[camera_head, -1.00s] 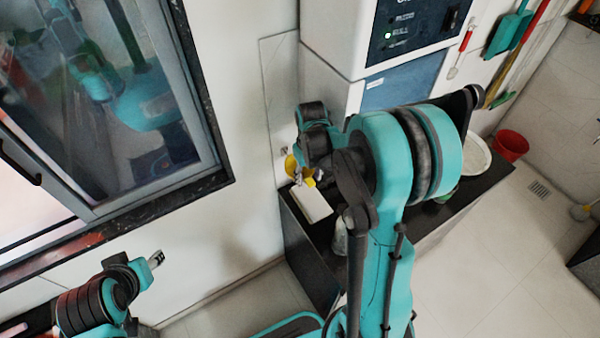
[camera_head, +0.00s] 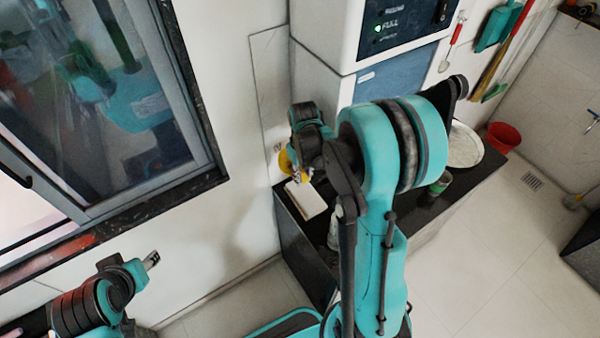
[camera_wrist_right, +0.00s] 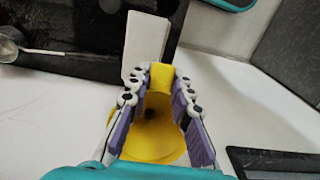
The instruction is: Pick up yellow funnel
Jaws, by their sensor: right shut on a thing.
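The yellow funnel (camera_wrist_right: 160,139) sits between the two fingers of my right gripper (camera_wrist_right: 161,92) in the right wrist view. The fingers are shut on it, with its yellow end showing between the fingertips and its round, dark-centred part nearer the wrist. In the head view a small part of the funnel (camera_head: 285,162) shows near the wall, above the black counter's left end. My right arm hides much of it there. My left gripper (camera_head: 152,261) is at the lower left of the head view, far from the funnel, and its fingers are too small to judge.
A white box (camera_head: 307,200) lies on the black counter (camera_head: 465,185) just below the right gripper. A green can (camera_head: 440,183), a round white tray (camera_head: 465,146) and a red bucket (camera_head: 503,137) are to the right. A metal ladle (camera_wrist_right: 12,48) lies at the wrist view's upper left.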

